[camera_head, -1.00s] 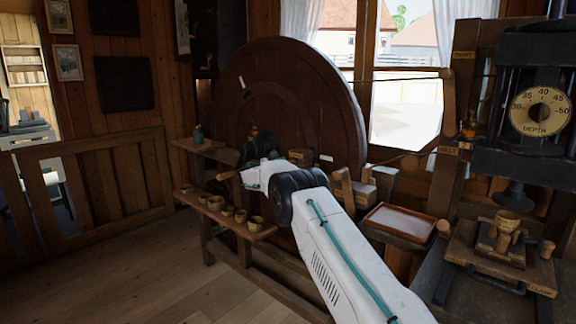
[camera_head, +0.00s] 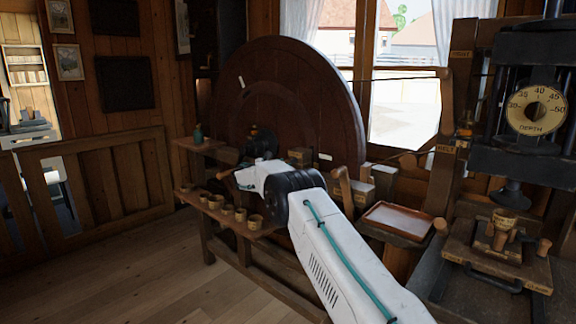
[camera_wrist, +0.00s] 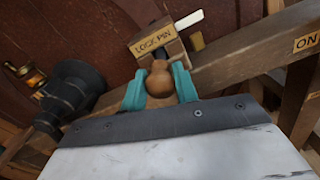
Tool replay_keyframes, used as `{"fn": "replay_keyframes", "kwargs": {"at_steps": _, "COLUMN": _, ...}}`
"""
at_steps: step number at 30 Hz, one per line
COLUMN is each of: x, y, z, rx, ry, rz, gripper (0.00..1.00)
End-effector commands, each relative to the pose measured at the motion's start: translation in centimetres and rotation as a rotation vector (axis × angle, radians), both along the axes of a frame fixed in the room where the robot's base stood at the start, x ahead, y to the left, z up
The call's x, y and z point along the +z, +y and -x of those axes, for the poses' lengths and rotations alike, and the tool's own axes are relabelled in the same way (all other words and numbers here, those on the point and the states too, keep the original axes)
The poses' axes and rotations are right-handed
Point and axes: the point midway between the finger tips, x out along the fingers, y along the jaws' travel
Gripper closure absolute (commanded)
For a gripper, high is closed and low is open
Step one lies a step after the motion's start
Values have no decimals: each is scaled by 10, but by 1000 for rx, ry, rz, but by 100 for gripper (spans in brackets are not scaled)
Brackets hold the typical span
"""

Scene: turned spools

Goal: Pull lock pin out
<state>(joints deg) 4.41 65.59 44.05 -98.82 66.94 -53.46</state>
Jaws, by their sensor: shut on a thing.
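The lock pin's round wooden knob (camera_wrist: 160,84) is between the teal fingers of my gripper (camera_wrist: 158,78) in the wrist view. The fingers are shut on it from both sides. Just beyond the knob is a wooden block (camera_wrist: 154,38) labelled LOCK PIN. How far the pin sits in the block is hidden by the knob. In the head view my arm reaches toward the bench before the big wheel, and my fingers and the knob are hidden there.
A large dark wooden wheel (camera_head: 290,85) stands behind the bench. Several small cups (camera_head: 227,210) line the bench's front ledge. A shallow tray (camera_head: 396,221) lies right of my arm. A press with a depth dial (camera_head: 538,109) stands at the far right. A beam (camera_wrist: 240,62) runs beside the knob.

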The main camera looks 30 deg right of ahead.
Motion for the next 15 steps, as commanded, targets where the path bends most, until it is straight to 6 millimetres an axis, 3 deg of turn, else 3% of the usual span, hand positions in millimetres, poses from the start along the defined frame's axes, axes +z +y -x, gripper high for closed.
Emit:
{"fn": "replay_keyframes", "kwargs": {"at_steps": 6, "x": -2, "y": 2, "z": 1, "rx": -3, "ry": 2, "rz": -1, "gripper": 100}}
{"fn": "replay_keyframes", "kwargs": {"at_steps": 7, "x": -2, "y": 2, "z": 1, "rx": -3, "ry": 2, "rz": -1, "gripper": 62}}
{"fn": "replay_keyframes", "kwargs": {"at_steps": 8, "x": -2, "y": 2, "z": 1, "rx": -3, "ry": 2, "rz": -1, "gripper": 54}}
{"fn": "replay_keyframes", "kwargs": {"at_steps": 9, "x": -2, "y": 1, "z": 1, "rx": -3, "ry": 2, "rz": -1, "gripper": 48}}
{"fn": "replay_keyframes", "kwargs": {"at_steps": 15, "x": -2, "y": -5, "z": 2, "rx": -8, "ry": 1, "rz": -1, "gripper": 48}}
